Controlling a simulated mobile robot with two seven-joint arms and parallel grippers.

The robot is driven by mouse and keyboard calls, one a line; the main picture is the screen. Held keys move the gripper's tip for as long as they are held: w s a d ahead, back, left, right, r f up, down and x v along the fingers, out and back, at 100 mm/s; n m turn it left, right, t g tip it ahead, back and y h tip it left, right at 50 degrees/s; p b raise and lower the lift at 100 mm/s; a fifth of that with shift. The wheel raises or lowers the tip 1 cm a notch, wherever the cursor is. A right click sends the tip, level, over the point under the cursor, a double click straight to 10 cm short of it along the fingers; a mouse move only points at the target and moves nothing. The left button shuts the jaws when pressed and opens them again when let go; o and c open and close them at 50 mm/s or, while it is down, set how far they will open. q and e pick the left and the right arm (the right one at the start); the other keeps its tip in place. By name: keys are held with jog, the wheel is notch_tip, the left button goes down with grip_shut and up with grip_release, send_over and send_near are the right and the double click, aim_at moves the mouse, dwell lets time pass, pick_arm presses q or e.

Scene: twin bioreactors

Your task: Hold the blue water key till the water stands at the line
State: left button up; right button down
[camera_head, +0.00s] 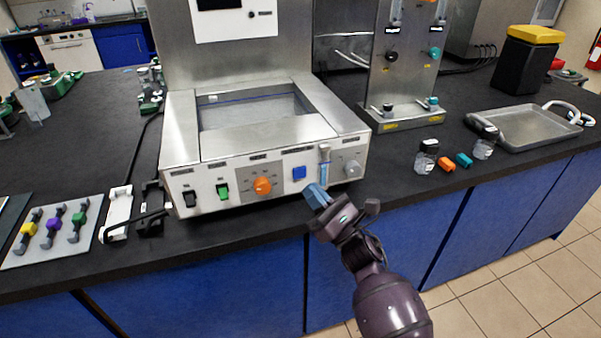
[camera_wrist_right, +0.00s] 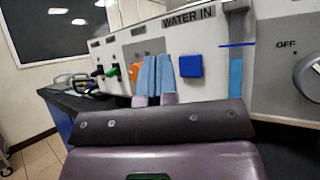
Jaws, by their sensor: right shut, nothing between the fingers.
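The blue water key (camera_head: 299,173) is a square button on the front panel of the steel bath unit. In the right wrist view the key (camera_wrist_right: 190,66) sits under the "WATER IN" label. The sight tube (camera_head: 324,168) is to its right; in the wrist view the tube (camera_wrist_right: 236,80) shows blue water, its top a little below a blue line (camera_wrist_right: 237,45). My right gripper (camera_head: 315,194) is shut and empty, in front of the panel just below the key. Its blue fingers (camera_wrist_right: 154,76) appear left of the key, seemingly apart from it. My left gripper is not in view.
The panel also has a black switch (camera_head: 189,198), a green switch (camera_head: 223,191), an orange knob (camera_head: 262,186) and a grey knob (camera_head: 352,168). Small bottles and a metal tray (camera_head: 525,127) stand on the right. A board with coloured clamps (camera_head: 50,232) lies on the left.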

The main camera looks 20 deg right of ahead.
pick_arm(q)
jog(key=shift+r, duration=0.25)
pick_arm(e)
jog(key=shift+s, duration=0.95)
dwell(1.6)
pick_arm(q)
jog(key=p, duration=0.1)
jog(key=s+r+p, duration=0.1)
jog(key=p, duration=0.1)
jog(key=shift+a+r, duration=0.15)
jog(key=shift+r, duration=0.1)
pick_arm(e)
jog(key=s, duration=0.3)
jog(key=shift+s+d, duration=0.1)
jog(key=shift+s, duration=0.25)
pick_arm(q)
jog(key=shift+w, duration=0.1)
